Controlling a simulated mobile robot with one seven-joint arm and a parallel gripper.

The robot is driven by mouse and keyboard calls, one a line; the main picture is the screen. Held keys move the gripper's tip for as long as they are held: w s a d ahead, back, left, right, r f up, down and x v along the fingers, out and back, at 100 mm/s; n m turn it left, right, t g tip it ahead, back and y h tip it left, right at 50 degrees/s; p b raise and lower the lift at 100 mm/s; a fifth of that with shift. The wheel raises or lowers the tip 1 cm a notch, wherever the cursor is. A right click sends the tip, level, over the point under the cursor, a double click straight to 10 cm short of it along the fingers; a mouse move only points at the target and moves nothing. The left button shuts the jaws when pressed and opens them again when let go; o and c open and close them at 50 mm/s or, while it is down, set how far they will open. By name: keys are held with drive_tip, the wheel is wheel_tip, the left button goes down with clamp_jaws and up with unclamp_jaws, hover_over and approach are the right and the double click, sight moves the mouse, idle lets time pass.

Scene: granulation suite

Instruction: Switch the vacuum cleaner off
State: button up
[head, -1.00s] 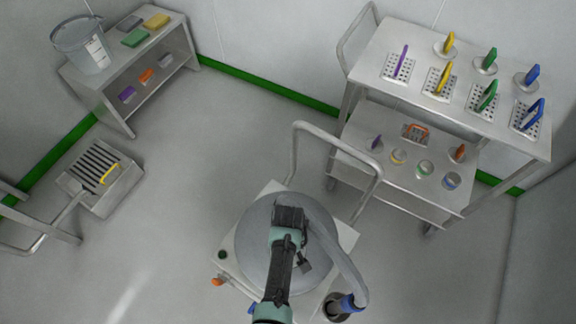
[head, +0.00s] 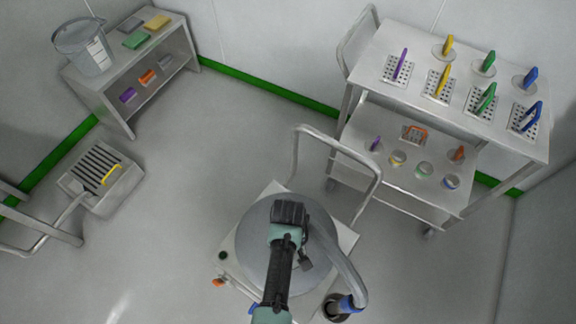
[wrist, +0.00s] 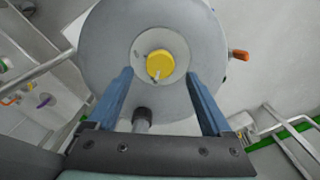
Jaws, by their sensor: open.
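The vacuum cleaner (head: 257,262) is a round grey drum on a pale square base with a tube handle, below the middle of the head view. A grey hose (head: 346,262) curves down its right side. In the wrist view its round grey top (wrist: 103,38) carries a yellow knob (wrist: 160,64) with a small pale lever or pointer in a lighter disc. My gripper (wrist: 160,76) is open, its two blue fingers either side of the knob in the picture, apparently empty. Whether they touch the top I cannot tell. In the head view my gripper (head: 290,210) is over the drum, hiding the knob.
A steel trolley (head: 408,55) with coloured scoops and perforated plates stands at the back right. A shelf (head: 112,84) with a bucket (head: 88,50) stands at the back left. A slotted floor unit (head: 120,192) sits at left. The floor between is clear.

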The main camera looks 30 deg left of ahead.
wheel_tip(320, 180, up, 9)
drive_tip(key=p, duration=0.1)
idle(0.7)
